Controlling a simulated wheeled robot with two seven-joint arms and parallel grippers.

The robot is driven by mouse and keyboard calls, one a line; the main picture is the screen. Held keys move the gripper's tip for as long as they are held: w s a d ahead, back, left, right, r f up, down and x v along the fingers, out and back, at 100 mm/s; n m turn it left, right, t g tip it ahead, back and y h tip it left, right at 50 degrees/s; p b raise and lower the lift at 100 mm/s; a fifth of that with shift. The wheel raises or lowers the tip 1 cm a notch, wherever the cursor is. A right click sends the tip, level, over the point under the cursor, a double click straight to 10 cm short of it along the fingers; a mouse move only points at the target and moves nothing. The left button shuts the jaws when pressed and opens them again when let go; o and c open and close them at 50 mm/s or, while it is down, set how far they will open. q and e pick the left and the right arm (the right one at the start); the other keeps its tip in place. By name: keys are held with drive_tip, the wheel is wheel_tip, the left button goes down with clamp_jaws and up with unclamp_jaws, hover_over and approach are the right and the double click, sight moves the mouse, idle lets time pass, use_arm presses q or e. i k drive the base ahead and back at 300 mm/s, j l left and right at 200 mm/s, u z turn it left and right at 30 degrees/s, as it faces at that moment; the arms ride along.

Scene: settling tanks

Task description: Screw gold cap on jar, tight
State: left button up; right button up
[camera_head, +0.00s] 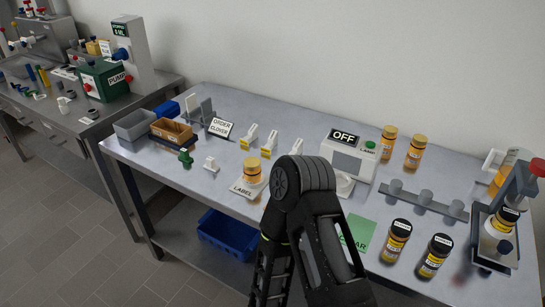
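A small amber jar with a gold-coloured top (252,170) stands upright on the white pad marked LABEL (247,190), left of my arm. Two more amber jars with gold-coloured tops, one nearer the wall (388,142) and one beside it (415,153), stand at the back right. I cannot tell how tightly any top sits, and no loose gold cap is clearly visible. One black arm of mine rises from the bottom centre and bends over the table's front edge, hiding part of the tabletop. Neither gripper's fingertips can be made out.
Two dark-topped jars (395,241) (434,257) stand at the front right, near a green mat (358,232). A box marked OFF (347,155), a grey post rack (424,200) and a jar stand (497,240) occupy the right. Bins (136,124) stand left. Free tabletop lies left of centre.

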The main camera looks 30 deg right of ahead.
sight(250, 176)
drive_tip(key=z, duration=0.95)
drive_tip(key=i+j, duration=0.1)
drive_tip(key=j, duration=0.25)
drive_tip(key=i+j, duration=0.1)
drive_tip(key=j, duration=0.3)
drive_tip(key=i+j, duration=0.15)
drive_tip(key=j, duration=0.2)
